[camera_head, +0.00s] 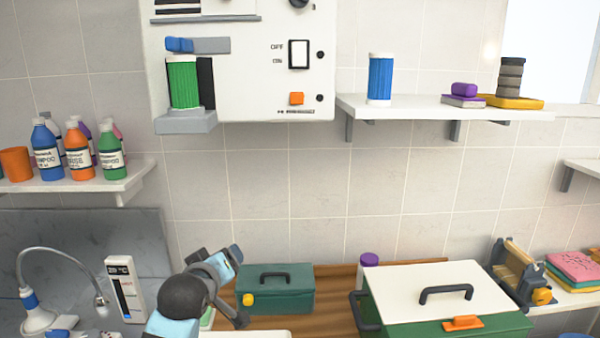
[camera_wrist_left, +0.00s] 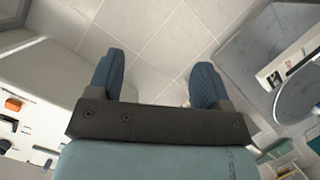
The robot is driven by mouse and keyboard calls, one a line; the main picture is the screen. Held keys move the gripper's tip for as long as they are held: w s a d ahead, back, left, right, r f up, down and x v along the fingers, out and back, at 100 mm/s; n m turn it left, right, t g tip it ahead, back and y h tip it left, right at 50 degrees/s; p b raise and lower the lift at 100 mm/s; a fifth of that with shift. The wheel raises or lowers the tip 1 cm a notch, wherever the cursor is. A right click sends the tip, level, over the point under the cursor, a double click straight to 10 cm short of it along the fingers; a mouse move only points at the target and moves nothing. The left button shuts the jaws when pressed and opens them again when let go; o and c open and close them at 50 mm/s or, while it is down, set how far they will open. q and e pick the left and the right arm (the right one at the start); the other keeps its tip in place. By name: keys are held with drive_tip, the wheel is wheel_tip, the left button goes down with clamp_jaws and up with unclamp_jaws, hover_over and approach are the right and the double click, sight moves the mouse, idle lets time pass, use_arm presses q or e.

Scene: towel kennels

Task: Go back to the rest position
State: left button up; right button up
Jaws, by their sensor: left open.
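My left gripper (camera_head: 228,262) is raised in front of the wooden counter, at the lower middle-left of the head view. In the left wrist view my left gripper (camera_wrist_left: 157,78) has its two blue fingers spread wide apart. Only bare wall tiles show between them, so it is open and empty. In the head view it overlaps the left side of a dark green toolbox (camera_head: 287,291) with a black handle. I cannot tell a gap in depth, but no contact shows. My right gripper is in neither view.
A white control panel (camera_head: 240,75) holding a green roll hangs above. A shelf (camera_head: 450,110) with a blue roll is at right, a bottle shelf (camera_head: 90,185) at left. A large green box with a white lid (camera_head: 400,290) stands on the counter (camera_head: 335,300). A tap (camera_head: 60,255) is at lower left.

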use_arm(q)
drive_tip(key=s+f+m+g, duration=0.15)
drive_tip(key=s+f, duration=0.35)
drive_tip(key=f, duration=0.7)
drive_tip(key=s+a+f+m+g+h, duration=0.1)
drive_tip(key=s+f+m, duration=0.2)
drive_tip(key=s+f, duration=0.8)
drive_tip(key=s+a+f+m+g+h+p, duration=0.1)
drive_tip(key=s+f+m, duration=0.3)
drive_tip(key=s+f, duration=0.7)
drive_tip(key=s+a, duration=0.1)
drive_tip(key=s, duration=0.4)
drive_tip(key=shift+s+a, duration=0.15)
drive_tip(key=shift+s, duration=0.1)
drive_tip(key=shift+f, duration=0.1)
